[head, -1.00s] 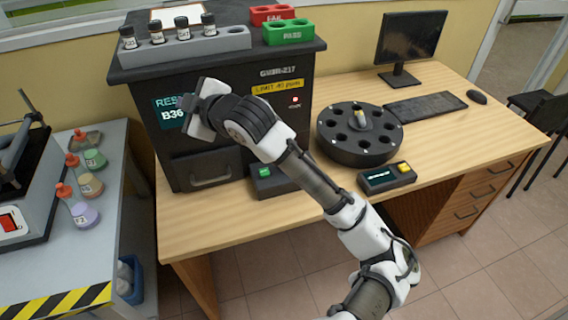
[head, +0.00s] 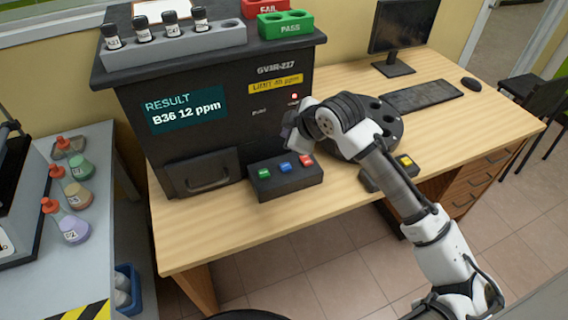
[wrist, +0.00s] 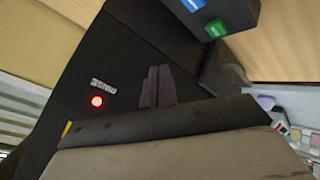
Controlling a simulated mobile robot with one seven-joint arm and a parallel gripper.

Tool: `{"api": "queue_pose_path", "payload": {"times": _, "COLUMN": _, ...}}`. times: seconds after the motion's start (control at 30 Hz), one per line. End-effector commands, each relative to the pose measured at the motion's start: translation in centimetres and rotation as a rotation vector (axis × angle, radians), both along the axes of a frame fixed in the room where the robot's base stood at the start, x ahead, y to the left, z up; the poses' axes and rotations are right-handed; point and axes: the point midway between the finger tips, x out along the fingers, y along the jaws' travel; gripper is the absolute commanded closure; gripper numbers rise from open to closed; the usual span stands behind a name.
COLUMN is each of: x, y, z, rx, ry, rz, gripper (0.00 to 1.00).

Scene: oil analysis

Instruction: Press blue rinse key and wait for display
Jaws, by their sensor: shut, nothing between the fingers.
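The blue key (head: 285,168) sits between a green key (head: 264,173) and a red key (head: 306,161) on a small black key box (head: 290,184) in front of the black analyzer (head: 220,150). The blue key also shows at the top edge of the wrist view (wrist: 193,4). The display (head: 187,108) reads "RESULT B36 12 ppm". My gripper (head: 290,135) is above and behind the key box, close to the analyzer front, apart from the keys. In the wrist view its fingers (wrist: 157,86) are together and empty. A red lamp (head: 294,97) glows on the analyzer.
A dark round carousel (head: 385,125) stands partly behind my arm, with a small yellow-button box (head: 403,162) in front. A vial rack (head: 175,45) and red and green trays are on the analyzer. Bare desk (head: 230,225) lies in front of the key box.

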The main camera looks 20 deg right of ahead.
Motion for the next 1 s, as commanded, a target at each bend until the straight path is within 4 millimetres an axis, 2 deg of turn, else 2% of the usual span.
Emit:
{"api": "queue_pose_path", "payload": {"times": 0.27, "x": 0.1, "y": 0.1, "z": -0.2, "rx": 0.0, "ry": -0.002, "rz": 0.001, "gripper": 1.0}}
{"api": "queue_pose_path", "payload": {"times": 0.43, "x": 0.0, "y": 0.1, "z": -1.2, "rx": 0.0, "ry": -0.002, "rz": 0.001, "gripper": 1.0}}
{"api": "queue_pose_path", "payload": {"times": 0.57, "x": 0.0, "y": 0.0, "z": -2.6, "rx": 0.0, "ry": -0.002, "rz": 0.001, "gripper": 1.0}}
{"api": "queue_pose_path", "payload": {"times": 0.9, "x": 0.0, "y": 0.1, "z": -7.6, "rx": 0.002, "ry": -0.003, "rz": 0.001, "gripper": 1.0}}
{"api": "queue_pose_path", "payload": {"times": 1.0, "x": 0.1, "y": 0.1, "z": -8.5, "rx": 0.001, "ry": -0.003, "rz": 0.001, "gripper": 1.0}}
